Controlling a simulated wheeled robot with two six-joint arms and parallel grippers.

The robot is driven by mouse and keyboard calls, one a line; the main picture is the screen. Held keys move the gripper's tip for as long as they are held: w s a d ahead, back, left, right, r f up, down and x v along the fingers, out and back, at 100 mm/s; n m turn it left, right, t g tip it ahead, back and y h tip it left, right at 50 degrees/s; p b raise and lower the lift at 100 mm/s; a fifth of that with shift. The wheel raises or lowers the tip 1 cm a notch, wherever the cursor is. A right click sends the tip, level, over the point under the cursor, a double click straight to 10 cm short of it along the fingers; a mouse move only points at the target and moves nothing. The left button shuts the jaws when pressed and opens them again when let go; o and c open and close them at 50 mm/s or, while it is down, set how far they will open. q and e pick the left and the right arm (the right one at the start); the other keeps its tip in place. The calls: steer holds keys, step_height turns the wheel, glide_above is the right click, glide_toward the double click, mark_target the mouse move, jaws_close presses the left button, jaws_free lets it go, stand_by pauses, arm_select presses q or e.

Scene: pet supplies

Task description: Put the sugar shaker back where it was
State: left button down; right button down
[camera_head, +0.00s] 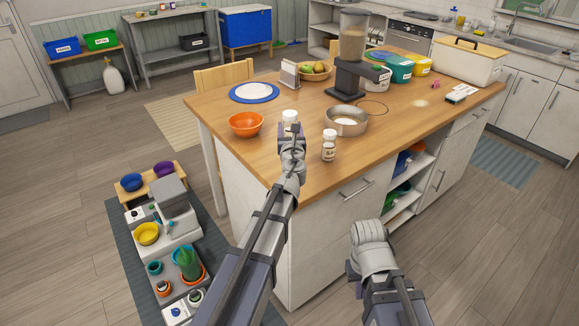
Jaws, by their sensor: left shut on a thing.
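My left gripper (291,131) is over the near left part of the wooden counter, shut on a small white-topped shaker (290,115). The gripper hides the shaker's lower part, so I cannot tell whether it touches the counter. A second white-lidded jar (329,146) with a dark-marked label stands upright on the counter, just right of the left gripper. I cannot read which of the two holds sugar. My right gripper (368,231) is low, in front of the counter's cabinet side and apart from both; its fingers cannot be made out.
An orange bowl (245,125) stands left of the held shaker and a metal pan (346,126) stands to the right. A blue-rimmed plate (254,95), a fruit bowl (316,76) and a dispenser (352,40) stand farther back. Bare counter (280,178) lies along the near edge.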

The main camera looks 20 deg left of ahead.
arm_select(q)
steer(key=shift+f+b, duration=4.9)
steer(key=shift+f, duration=0.2)
steer(key=shift+r, duration=0.15)
steer(key=c, duration=0.6)
jaws_free()
steer(key=shift+f, duration=0.2)
steer(key=o, duration=0.5)
steer(key=shift+c, duration=0.2)
steer(key=shift+r, duration=0.15)
